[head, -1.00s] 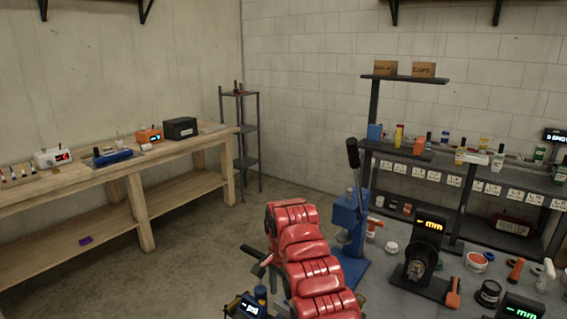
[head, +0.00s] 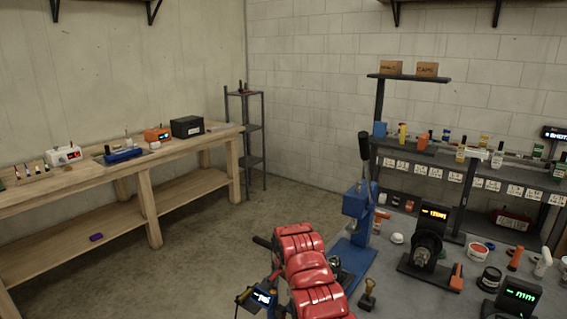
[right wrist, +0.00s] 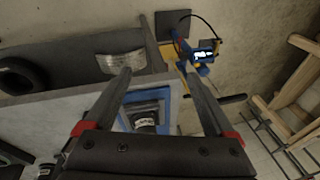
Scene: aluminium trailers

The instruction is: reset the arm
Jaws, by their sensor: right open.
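My right arm (head: 312,272), with red covers, reaches in from the bottom of the head view, left of the blue lever press. In the right wrist view my right gripper (right wrist: 157,82) has its two dark fingers spread wide and holds nothing. Behind the fingers, blue-framed equipment (right wrist: 138,101) shows in the gap. A small blue device with a lit display (right wrist: 205,55) is beyond the fingertips. In the head view this device (head: 262,297) is left of my arm. My left gripper is not in view.
A blue press (head: 357,205) with a dark lever stands on the grey bench, right of my arm. A gauge with an orange display (head: 433,225) is further right. A wooden bench (head: 185,150) lines the left wall. The floor (head: 210,265) between is clear.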

